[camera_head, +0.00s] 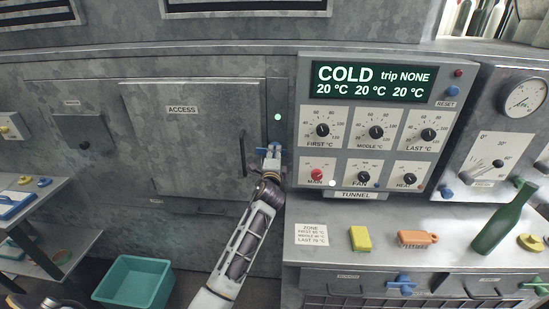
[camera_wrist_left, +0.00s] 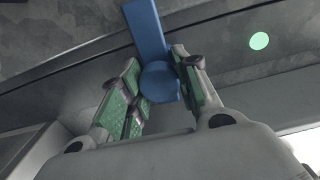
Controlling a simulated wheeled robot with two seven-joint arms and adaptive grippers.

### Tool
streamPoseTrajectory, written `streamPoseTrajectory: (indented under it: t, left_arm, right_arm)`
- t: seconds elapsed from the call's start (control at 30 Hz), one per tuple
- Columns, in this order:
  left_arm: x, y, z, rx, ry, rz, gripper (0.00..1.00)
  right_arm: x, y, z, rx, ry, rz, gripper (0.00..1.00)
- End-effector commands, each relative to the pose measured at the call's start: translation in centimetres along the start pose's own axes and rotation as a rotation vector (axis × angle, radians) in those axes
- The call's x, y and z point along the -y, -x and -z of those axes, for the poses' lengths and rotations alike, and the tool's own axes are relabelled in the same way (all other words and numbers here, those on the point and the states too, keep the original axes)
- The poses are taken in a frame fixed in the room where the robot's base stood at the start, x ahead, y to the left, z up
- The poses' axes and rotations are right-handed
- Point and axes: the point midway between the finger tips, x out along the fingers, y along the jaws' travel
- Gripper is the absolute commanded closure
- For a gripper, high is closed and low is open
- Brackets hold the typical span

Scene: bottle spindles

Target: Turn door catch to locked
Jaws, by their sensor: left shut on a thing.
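The blue door catch (camera_head: 286,154) sits on the panel strip right of the grey ACCESS door (camera_head: 185,140). My left gripper (camera_head: 272,154) reaches up to it and covers part of it. In the left wrist view the catch shows as a blue bar (camera_wrist_left: 147,30) with a round blue hub (camera_wrist_left: 158,82). The green-padded fingers of my left gripper (camera_wrist_left: 156,80) stand on both sides of the hub, shut on the catch. A green light (camera_head: 278,117) is lit above the catch. My right gripper is not in view.
The control box (camera_head: 364,187) with dials and a COLD display stands close right of the catch. A teal bin (camera_head: 134,285) is on the floor.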

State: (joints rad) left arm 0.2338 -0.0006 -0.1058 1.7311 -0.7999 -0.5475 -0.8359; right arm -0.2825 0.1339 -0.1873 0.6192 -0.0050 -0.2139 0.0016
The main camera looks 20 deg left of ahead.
Motion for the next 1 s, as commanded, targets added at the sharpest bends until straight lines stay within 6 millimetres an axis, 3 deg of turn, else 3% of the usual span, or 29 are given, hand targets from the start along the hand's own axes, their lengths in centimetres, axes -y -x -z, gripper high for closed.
streamPoseTrajectory:
  t: [0.5, 0.53, 0.7, 1.0]
  left_arm:
    - [-0.16, 0.02, 0.01, 0.000, 0.029, -0.004, 1.00]
    - [-0.17, 0.02, 0.01, 0.000, 0.029, -0.004, 0.66]
    - [-0.11, 0.02, 0.01, 0.000, 0.028, -0.003, 0.45]
    - [-0.04, 0.02, 0.01, 0.000, 0.027, -0.001, 0.45]
  right_arm:
    - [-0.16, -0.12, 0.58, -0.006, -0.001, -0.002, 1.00]
    - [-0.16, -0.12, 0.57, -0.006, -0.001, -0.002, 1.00]
    - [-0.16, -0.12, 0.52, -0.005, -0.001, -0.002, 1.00]
    - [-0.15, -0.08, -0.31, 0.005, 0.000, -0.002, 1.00]
